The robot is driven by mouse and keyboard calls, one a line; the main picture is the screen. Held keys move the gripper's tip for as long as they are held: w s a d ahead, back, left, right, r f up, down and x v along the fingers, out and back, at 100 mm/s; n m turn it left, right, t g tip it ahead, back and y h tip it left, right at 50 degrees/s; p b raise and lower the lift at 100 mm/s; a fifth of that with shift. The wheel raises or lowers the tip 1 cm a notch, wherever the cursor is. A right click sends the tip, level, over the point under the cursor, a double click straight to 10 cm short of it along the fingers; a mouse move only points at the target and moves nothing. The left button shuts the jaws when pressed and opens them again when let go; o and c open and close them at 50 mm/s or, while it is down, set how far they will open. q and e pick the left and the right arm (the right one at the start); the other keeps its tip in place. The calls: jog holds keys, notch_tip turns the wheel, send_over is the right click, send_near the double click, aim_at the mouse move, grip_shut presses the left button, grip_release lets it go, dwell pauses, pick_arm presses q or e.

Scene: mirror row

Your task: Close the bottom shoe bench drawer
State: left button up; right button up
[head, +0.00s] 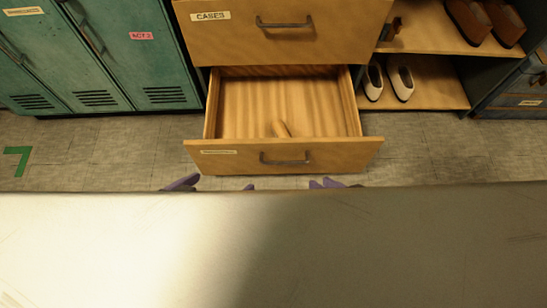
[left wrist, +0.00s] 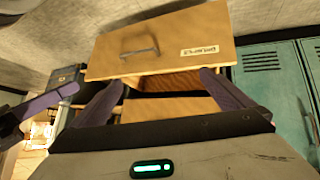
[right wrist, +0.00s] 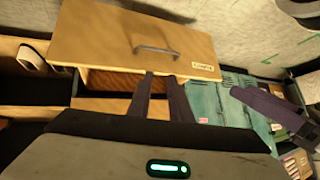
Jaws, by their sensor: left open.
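The bottom shoe bench drawer (head: 345,157) is pulled out, its wooden front facing me with a dark bar handle (head: 285,161) and a label at its left. The drawer front also fills the upper part of the left wrist view (left wrist: 180,40) and the right wrist view (right wrist: 110,35), upside down. My left gripper (head: 215,186) is open and empty, in front of the drawer's left part. My right gripper (head: 323,184) is in front of the drawer, right of the handle. Its fingers are close together with a narrow gap, nothing visible between them. Contact with the front cannot be judged.
The drawer labelled CASES (head: 350,35) is above. Green lockers (head: 130,60) stand left, shelves with white shoes (head: 400,83) and brown shoes (head: 468,20) right. A pale surface (head: 270,250) fills the foreground. Bare floor (head: 100,150) shows left.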

jog(key=c, duration=0.3)
jog(key=shift+w+a+r, duration=0.25)
jog(key=shift+w, duration=0.05)
grip_shut()
jog(key=n+g+b, duration=0.2)
jog(key=n, duration=1.2)
send_near(309, 147)
notch_tip(309, 147, down, 3)
jog(key=s, duration=0.2)
pick_arm(q)
jog(key=shift+d+f+m+g+h+b, duration=0.4)
jog(key=shift+d+f+g+b, duration=0.25)
jog(key=shift+d, duration=0.25)
pick_arm(e)
jog(key=shift+w+a+f, duration=0.1)
jog(key=shift+w+a, duration=0.2)
jog(key=shift+w, duration=0.7)
jog(key=shift+w+a, duration=0.25)
jog(key=shift+w, duration=0.8)
